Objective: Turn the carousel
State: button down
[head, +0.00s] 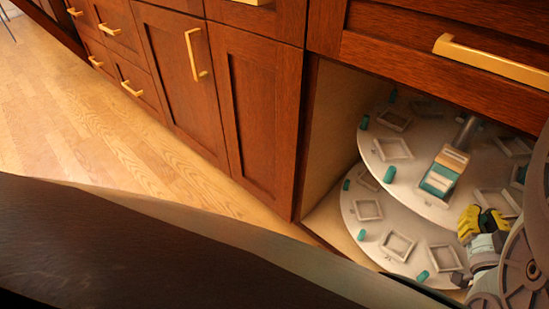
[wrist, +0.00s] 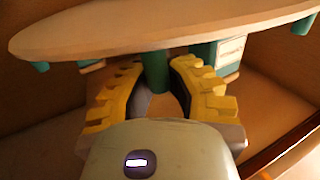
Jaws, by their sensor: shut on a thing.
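The carousel is in an open corner cabinet at the right of the head view. It has a round white upper tier (head: 420,195) and a lower tier (head: 405,248) on a grey post (head: 466,132). Teal pegs and square white frames are set around the tiers. My gripper (head: 482,220), with yellow fingers, is at the upper tier's near right edge. In the wrist view my gripper (wrist: 156,72) has its fingers on both sides of a teal peg (wrist: 154,74) just below a tier's edge (wrist: 150,32). It is shut on that peg. The fingertip contact is partly hidden.
A teal and cream box (head: 441,176) stands in a frame on the upper tier. The cabinet's side panel (head: 325,130) is left of the carousel, and a drawer front (head: 440,55) overhangs it. Wooden floor (head: 90,130) is clear at the left.

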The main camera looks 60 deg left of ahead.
jog(key=shift+r, duration=0.1)
jog(key=c, duration=0.9)
grip_release()
jog(key=shift+s+d, duration=0.15)
jog(key=shift+o, duration=0.2)
jog(key=shift+r, duration=4.9)
